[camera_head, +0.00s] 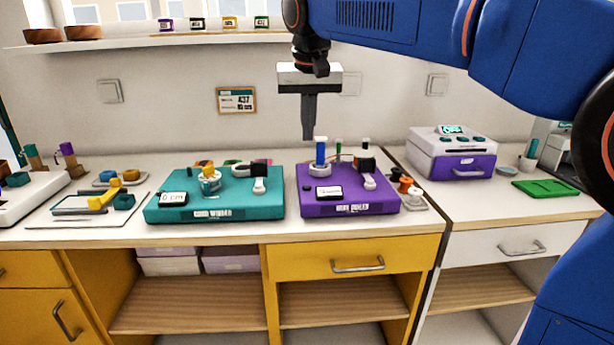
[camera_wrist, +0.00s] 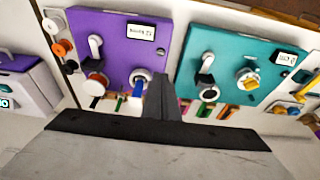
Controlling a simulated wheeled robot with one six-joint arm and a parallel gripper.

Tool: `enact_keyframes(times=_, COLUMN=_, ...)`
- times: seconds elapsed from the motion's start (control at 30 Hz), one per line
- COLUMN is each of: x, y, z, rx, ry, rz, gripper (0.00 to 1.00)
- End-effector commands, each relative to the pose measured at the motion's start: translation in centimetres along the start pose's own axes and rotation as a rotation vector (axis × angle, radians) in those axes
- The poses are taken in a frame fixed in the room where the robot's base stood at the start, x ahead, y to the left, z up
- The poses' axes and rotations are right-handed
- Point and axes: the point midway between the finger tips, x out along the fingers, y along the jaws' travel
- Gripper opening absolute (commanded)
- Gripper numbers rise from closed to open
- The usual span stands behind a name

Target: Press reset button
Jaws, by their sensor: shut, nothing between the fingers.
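My gripper (camera_head: 309,134) is shut and empty, pointing down above the back of the purple board (camera_head: 385,208). Its closed fingers also show in the wrist view (camera_wrist: 161,80), over the gap between the purple board (camera_wrist: 112,45) and the teal board (camera_wrist: 222,40). The purple board bears a blue cylinder (camera_head: 320,152) on a white ring, a white lever (camera_head: 369,181), a display (camera_head: 329,192) and a small dark knob (camera_head: 306,188). The teal board (camera_head: 232,210) has a display (camera_head: 172,198). No part is legibly labelled reset, so I cannot tell which one is the reset button.
A white and purple machine (camera_head: 460,141) with teal buttons stands at the right. A green tray (camera_head: 545,188) lies beyond it. A tray with orange and white spools (camera_head: 415,203) lies beside the purple board. A shelf (camera_head: 150,41) runs along the wall.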

Motion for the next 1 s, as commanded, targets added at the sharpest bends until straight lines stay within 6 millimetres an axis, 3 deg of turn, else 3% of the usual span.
enact_keyframes(times=0.3, x=0.1, y=0.0, z=0.0, rx=0.000, ry=0.000, rz=0.000, gripper=0.00)
enact_keyframes(times=0.47, x=1.2, y=0.0, z=0.0, rx=0.000, ry=-0.001, rz=0.000, gripper=0.00)
enact_keyframes(times=1.0, x=10.3, y=0.1, z=0.1, rx=0.001, ry=-0.003, rz=0.001, gripper=0.00)
